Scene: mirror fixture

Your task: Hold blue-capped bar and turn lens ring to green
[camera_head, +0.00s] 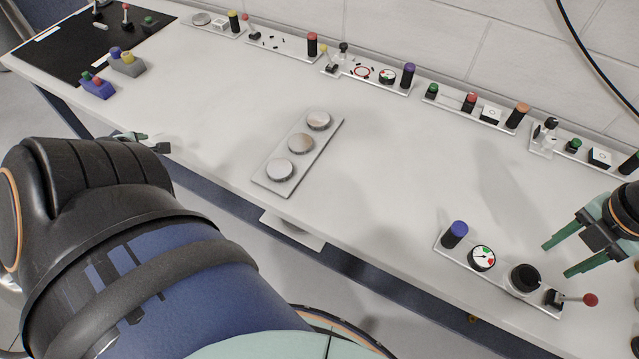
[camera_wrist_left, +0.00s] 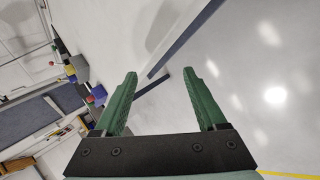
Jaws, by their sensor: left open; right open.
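The blue-capped bar (camera_head: 455,234) stands upright at the left end of a white fixture plate (camera_head: 508,285) near the table's front right. Beside it is a round dial (camera_head: 482,258) with red and green marks and a needle. To its right is a black lens ring (camera_head: 523,279). My right gripper (camera_head: 556,260) is open and empty, above and right of the fixture, apart from the bar and ring. My left gripper (camera_wrist_left: 160,75) is open and empty. In the head view it shows partly behind my arm, at the table's left front edge, far from the fixture.
A lever with a red ball (camera_head: 590,299) stands at the fixture's right end. A plate with silver discs (camera_head: 263,180) lies mid-table. Several control panels (camera_head: 375,75) line the wall. A black mat (camera_head: 80,50) with button boxes is far left.

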